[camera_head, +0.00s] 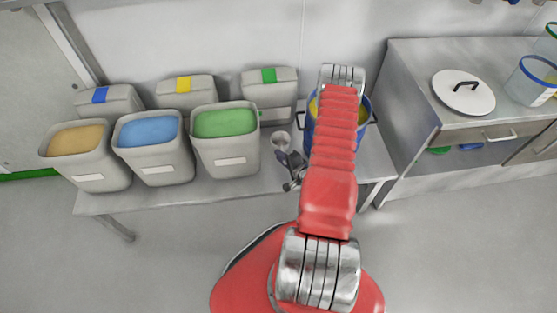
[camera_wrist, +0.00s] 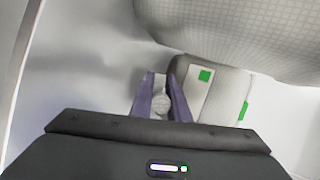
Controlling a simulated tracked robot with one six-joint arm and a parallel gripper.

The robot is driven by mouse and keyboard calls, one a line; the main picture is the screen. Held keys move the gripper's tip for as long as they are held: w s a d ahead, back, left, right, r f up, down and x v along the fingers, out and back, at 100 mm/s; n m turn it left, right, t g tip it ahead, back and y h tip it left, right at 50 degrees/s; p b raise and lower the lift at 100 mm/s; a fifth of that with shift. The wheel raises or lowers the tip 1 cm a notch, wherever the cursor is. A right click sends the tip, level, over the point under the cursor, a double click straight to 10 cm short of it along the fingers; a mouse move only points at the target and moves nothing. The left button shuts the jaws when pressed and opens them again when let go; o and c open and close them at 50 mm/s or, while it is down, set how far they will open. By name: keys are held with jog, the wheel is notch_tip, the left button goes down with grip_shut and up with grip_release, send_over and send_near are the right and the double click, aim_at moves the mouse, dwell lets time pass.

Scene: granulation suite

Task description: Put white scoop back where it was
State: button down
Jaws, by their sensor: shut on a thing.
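The white scoop (camera_head: 281,139) shows in the head view as a small pale cup just right of the green-filled bin. My gripper (camera_head: 284,156) is at its near side, shut on it. In the wrist view my gripper (camera_wrist: 162,88) has a finger on each side of a small pale part of the scoop (camera_wrist: 161,103); the rest of the scoop is hard to make out there. Whether the scoop touches the bench cannot be told.
Bins with tan (camera_head: 75,139), blue (camera_head: 148,131) and green (camera_head: 225,123) contents stand on the bench (camera_head: 235,188). Several smaller tagged containers stand behind. A blue pot (camera_head: 308,127) is partly hidden by my arm. A lid (camera_head: 463,97) lies on the right counter.

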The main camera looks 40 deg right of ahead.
jog(key=shift+f, duration=0.65)
jog(key=c, duration=1.7)
grip_release()
jog(key=v, duration=1.2)
jog(key=shift+s, duration=0.1)
